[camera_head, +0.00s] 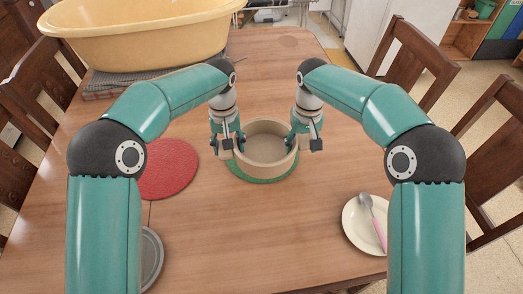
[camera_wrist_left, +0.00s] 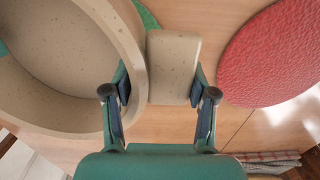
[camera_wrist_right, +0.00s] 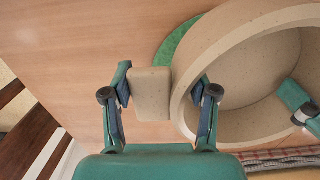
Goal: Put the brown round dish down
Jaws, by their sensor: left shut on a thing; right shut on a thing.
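The brown round dish (camera_head: 262,169) is a speckled tan bowl with thick walls and a block handle on each side. It is upright and empty, over a round green mat (camera_head: 264,181) in the middle of the table. I cannot tell whether its base touches the mat. My left gripper (camera_head: 228,148) is shut on the left handle, which shows between its fingers in the left wrist view (camera_wrist_left: 172,65). My right gripper (camera_head: 305,143) is shut on the right handle, seen in the right wrist view (camera_wrist_right: 150,92).
A red round mat (camera_head: 168,169) lies to the left. A cream plate (camera_head: 353,232) with a spoon (camera_head: 373,221) is at front right. A grey plate (camera_head: 153,258) is partly hidden at front left. A large yellow tub (camera_head: 140,38) stands at back left. Chairs flank the table.

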